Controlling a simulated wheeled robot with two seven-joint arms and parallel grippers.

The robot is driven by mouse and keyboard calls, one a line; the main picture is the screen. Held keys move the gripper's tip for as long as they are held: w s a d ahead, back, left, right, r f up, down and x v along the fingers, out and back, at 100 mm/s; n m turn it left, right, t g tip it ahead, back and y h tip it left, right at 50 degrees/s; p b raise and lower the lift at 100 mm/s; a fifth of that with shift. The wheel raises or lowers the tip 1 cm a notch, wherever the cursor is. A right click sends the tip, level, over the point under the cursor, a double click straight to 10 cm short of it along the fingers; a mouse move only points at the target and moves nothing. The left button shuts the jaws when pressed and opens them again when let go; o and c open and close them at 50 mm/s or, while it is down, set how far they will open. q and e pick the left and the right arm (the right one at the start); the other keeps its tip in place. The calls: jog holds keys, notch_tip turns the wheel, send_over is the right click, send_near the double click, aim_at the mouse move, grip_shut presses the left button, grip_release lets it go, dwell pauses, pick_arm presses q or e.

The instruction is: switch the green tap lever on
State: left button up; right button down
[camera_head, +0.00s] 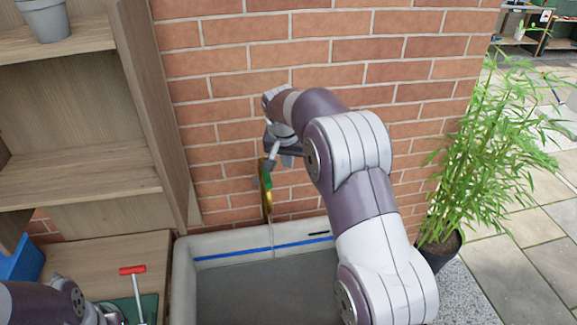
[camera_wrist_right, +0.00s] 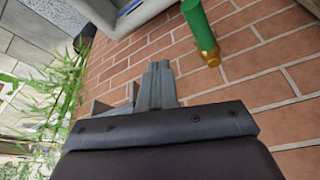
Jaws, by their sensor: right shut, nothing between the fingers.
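The brass tap (camera_head: 267,205) is on the brick wall above the sink, with its green lever (camera_head: 267,181) partly behind my right gripper. A thin pale line, like a stream of water, runs from the spout down into the sink. My right gripper (camera_head: 270,157) is shut and empty, close to the top of the tap. In the right wrist view its fingers (camera_wrist_right: 158,78) are together, and a green part with a brass end (camera_wrist_right: 195,20) is beside them, apart from the fingertips. Of my left arm, only a piece shows at the lower left; its fingers cannot be made out.
The pale sink (camera_head: 183,285) has a blue line along its inner back wall. Wooden shelves (camera_head: 85,178) stand left. A red-handled tool (camera_head: 133,270) is on the bench beside the sink. A potted bamboo (camera_head: 440,250) stands right of the sink.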

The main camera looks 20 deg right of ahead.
jog(key=a+r+p, duration=0.4)
jog(key=r+p, duration=0.1)
jog(key=r, duration=0.2)
jog(key=s+a+f+n+g+y+b, duration=0.1)
jog(key=s+f+n, duration=0.2)
jog(key=s+f, duration=0.2)
jog(key=s+a+f+n+b, duration=0.1)
jog(key=s+f+n+b, duration=0.1)
jog(key=s+f, duration=0.35)
jog(key=s+a+f+n+b, duration=0.1)
jog(key=s+f+b, duration=0.1)
jog(key=s, duration=0.7)
jog(key=s+a+f+g+y+b, duration=0.1)
jog(key=s+f, duration=0.3)
jog(key=s, duration=0.5)
jog(key=shift+s+n+b, duration=0.4)
jog(key=shift+b, duration=0.05)
